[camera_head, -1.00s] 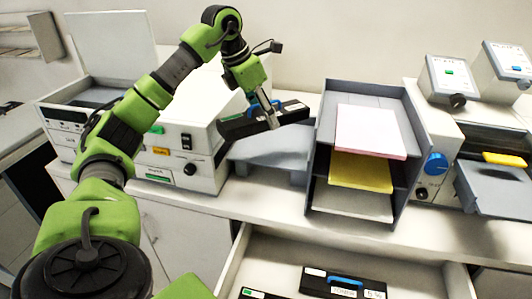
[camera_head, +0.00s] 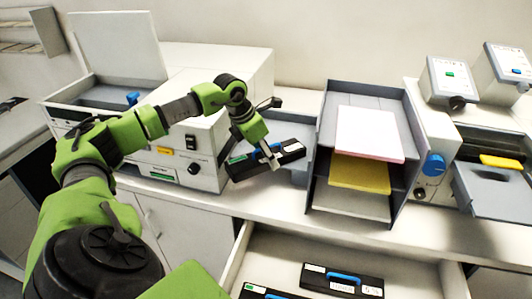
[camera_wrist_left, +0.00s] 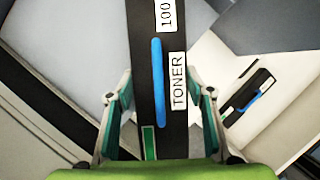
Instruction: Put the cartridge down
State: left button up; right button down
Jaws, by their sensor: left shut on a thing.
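My left gripper (camera_head: 268,160) is shut on a black toner cartridge (camera_head: 290,151) in front of the printer's right side. In the left wrist view the held cartridge (camera_wrist_left: 172,90) runs between both fingers, with a blue handle, a green mark and labels reading "TONER" and "100". It is held above the counter edge, partly in front of a grey tray. A second black cartridge with a blue handle (camera_head: 343,280) lies in the open drawer (camera_head: 290,246), and part of another shows at the lower edge. My right gripper is not in view.
The printer (camera_head: 205,150) stands left on the counter. A dark paper rack (camera_head: 318,150) with pink and yellow paper stands right of the held cartridge. Further right is a device with a blue knob (camera_head: 433,165).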

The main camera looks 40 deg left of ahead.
pick_arm(q)
jog(key=shift+r, duration=0.1)
jog(key=o, duration=1.5)
